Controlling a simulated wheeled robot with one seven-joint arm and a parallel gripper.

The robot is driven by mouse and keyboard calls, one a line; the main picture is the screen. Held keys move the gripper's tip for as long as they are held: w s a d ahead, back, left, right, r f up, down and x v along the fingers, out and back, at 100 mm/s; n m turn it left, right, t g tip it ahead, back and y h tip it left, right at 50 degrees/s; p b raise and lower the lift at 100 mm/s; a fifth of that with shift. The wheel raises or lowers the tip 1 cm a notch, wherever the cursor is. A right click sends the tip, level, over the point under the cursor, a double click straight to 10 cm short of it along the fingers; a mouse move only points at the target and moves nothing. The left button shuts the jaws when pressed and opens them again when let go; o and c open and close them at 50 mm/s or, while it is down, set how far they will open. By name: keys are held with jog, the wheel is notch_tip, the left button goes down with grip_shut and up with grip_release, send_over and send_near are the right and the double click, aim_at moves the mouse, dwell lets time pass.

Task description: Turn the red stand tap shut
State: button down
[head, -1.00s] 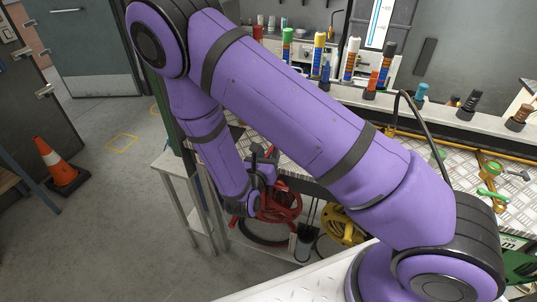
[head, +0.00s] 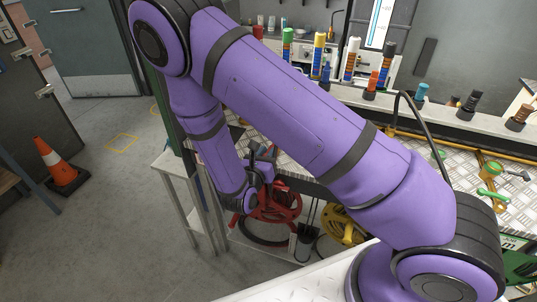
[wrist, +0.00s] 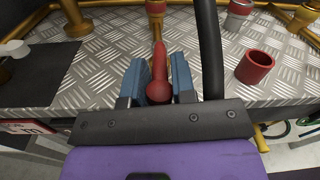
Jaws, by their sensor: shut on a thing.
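In the wrist view the red lever (wrist: 159,78), with a round knob at its near end, lies between the blue fingers of my gripper (wrist: 158,84). The fingers are shut on it. The lever points away over the checker-plate bench top (wrist: 100,55). A red-banded brass fitting (wrist: 155,8) stands beyond its far end, and I cannot tell how they join. In the head view my gripper (head: 264,160) is small, at the bench's left end and partly hidden by my arm. The tap cannot be made out there.
A red cup-like fitting (wrist: 255,67) stands right of my gripper, and a black hose (wrist: 210,45) rises close by. A dark mat (wrist: 38,74) lies left. Below the bench hang a red reel (head: 283,205) and a yellow reel (head: 345,226). An orange cone (head: 60,172) stands on open floor.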

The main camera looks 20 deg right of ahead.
jog(key=m+g+h, duration=0.1)
jog(key=g, duration=0.1)
jog(key=w+a+m+g+h, duration=0.1)
jog(key=m+g, duration=0.1)
jog(key=w+m+g+h, duration=0.1)
jog(key=g+h, duration=0.1)
jog(key=shift+w+a+m, duration=0.1)
jog(key=shift+a+m, duration=0.15)
jog(key=shift+m, duration=0.05)
jog(key=shift+w+a+m+g+h, duration=0.1)
jog(key=shift+w+m+g+h, duration=0.25)
jog(key=shift+m+g, duration=0.75)
jog(key=shift+w+a+m+g+h, duration=0.1)
jog(key=shift+w+m+g, duration=0.4)
jog(key=shift+g, duration=1.05)
jog(key=shift+w+m+g+h, duration=0.3)
jog(key=shift+m+g, duration=0.6)
jog(key=shift+g, duration=0.45)
jog(key=shift+w, duration=0.1)
jog(key=c, duration=1.1)
grip_release()
jog(key=a, duration=1)
jog(key=shift+w+a, duration=0.35)
jog(key=shift+a, duration=0.05)
